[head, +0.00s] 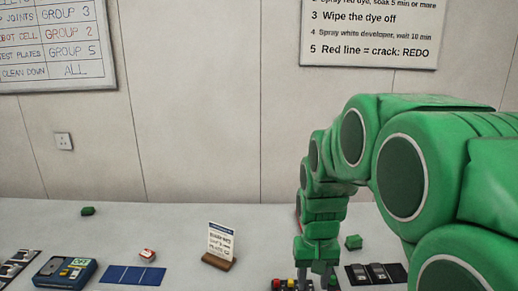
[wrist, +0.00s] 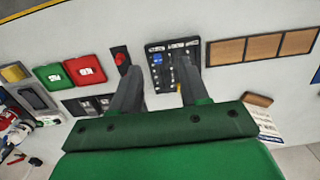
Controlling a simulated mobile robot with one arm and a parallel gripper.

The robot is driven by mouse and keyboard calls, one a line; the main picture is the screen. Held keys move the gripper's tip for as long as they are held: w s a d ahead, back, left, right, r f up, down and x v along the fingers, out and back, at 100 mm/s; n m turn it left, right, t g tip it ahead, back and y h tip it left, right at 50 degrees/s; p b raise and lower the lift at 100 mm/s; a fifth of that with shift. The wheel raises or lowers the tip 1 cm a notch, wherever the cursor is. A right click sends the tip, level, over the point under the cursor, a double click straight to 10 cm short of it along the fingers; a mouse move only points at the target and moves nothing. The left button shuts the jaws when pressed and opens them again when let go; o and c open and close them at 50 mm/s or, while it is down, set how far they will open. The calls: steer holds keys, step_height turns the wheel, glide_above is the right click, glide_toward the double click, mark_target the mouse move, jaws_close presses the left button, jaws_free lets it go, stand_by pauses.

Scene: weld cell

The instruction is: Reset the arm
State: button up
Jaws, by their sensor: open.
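My green arm fills the right of the head view and reaches down to the table. My gripper (head: 316,268) is low over the table's front part, partly cut by the picture edge. In the wrist view my gripper (wrist: 158,76) shows two dark fingers spread apart, open, with nothing held between them. Beyond and between the fingertips lies a dark panel (wrist: 173,50) with a blue piece and small controls. Whether the fingers touch the panel cannot be told.
Red (wrist: 84,70) and green (wrist: 50,76) pieces and a brown-panelled strip (wrist: 263,47) flank the fingers. The table's back is mostly clear.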

steer(key=s+d+r, duration=0.1)
steer(key=s, duration=1.1)
steer(key=s+d+r+g, duration=0.1)
steer(key=s, duration=1.1)
steer(key=shift+s+d+r, duration=0.2)
steer(key=shift+s+r, duration=0.15)
steer(key=shift+s, duration=0.05)
